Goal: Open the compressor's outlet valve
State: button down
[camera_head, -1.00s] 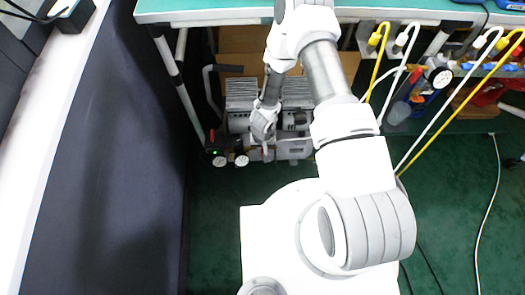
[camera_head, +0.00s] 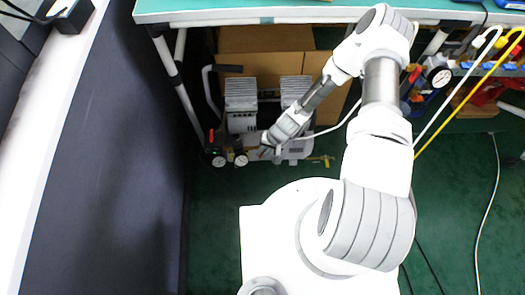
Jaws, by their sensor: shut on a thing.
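The compressor (camera_head: 241,97) stands on the floor under the table, with ribbed grey cylinder heads and a black handle at its left. Two round gauges (camera_head: 219,161) sit at its front left. My gripper (camera_head: 268,148) reaches down from the right to the compressor's front, just right of the gauges. It is shut at the place of the outlet valve, on what seems to be its handle. The valve and handle are small and mostly hidden by the fingers, so I cannot tell the handle's angle.
The green-topped table (camera_head: 250,15) overhangs the compressor, and its white leg (camera_head: 178,85) stands at the left. A dark partition (camera_head: 110,150) runs along the left. Cardboard boxes (camera_head: 265,62) are behind the compressor. Hoses hang at the right. The green floor in front is partly clear.

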jog(key=shift+s, duration=0.15)
jog(key=c, duration=0.9)
grip_release()
jog(key=shift+r, duration=0.1)
jog(key=p+v, duration=0.6)
jog(key=v, duration=1.1)
jog(key=shift+d+p, duration=0.15)
jog(key=shift+p, duration=0.15)
